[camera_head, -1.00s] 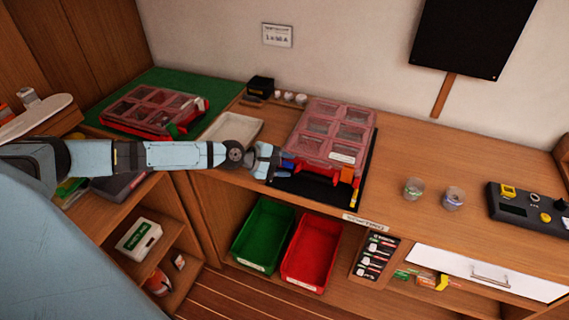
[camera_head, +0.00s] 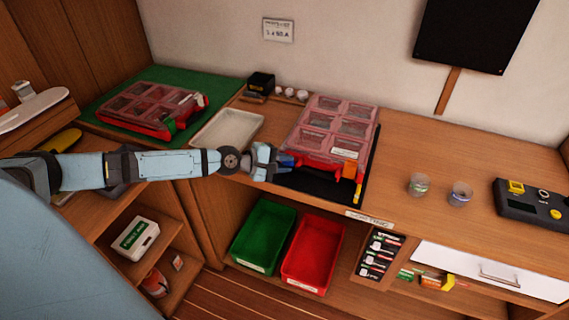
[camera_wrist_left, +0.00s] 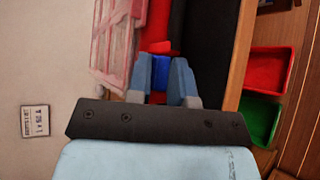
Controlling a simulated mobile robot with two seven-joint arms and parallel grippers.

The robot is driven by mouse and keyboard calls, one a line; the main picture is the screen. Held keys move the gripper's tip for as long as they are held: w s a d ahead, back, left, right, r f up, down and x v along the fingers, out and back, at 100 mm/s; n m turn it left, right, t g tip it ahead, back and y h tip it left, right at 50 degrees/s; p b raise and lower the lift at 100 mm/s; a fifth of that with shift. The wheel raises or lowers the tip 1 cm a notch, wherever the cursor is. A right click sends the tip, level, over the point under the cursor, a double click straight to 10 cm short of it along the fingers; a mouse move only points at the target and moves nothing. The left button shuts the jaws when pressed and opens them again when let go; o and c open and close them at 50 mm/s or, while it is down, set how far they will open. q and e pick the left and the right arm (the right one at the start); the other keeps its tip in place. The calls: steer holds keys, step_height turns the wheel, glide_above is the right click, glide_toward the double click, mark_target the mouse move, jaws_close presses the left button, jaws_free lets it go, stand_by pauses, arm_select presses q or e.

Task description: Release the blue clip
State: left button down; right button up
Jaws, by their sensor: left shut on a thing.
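The blue clip (camera_head: 287,160) is at the front left of a red case with a clear compartmented lid (camera_head: 338,131). In the left wrist view the blue clip (camera_wrist_left: 160,70) shows between the fingertips, against the case's red edge. My left gripper (camera_head: 279,162) reaches it from the left and is shut on it; its fingers (camera_wrist_left: 161,80) hide part of the clip. An orange clip (camera_head: 349,171) sits at the case's front right. The lid lies down on the case. My right gripper is not in view.
The case lies on a black mat (camera_head: 326,187). A white tray (camera_head: 203,147) is left of it, and another red case (camera_head: 150,108) lies on a green mat. Green (camera_head: 238,255) and red (camera_head: 290,276) bins stand below.

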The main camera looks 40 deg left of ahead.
arm_select(q)
steer(key=c, duration=1)
jaws_free()
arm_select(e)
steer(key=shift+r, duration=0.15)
arm_select(q)
steer(key=shift+s+a+b, duration=0.35)
steer(key=shift+s, duration=0.15)
steer(key=shift+b+v, duration=2.7)
steer(key=shift+v, duration=3.7)
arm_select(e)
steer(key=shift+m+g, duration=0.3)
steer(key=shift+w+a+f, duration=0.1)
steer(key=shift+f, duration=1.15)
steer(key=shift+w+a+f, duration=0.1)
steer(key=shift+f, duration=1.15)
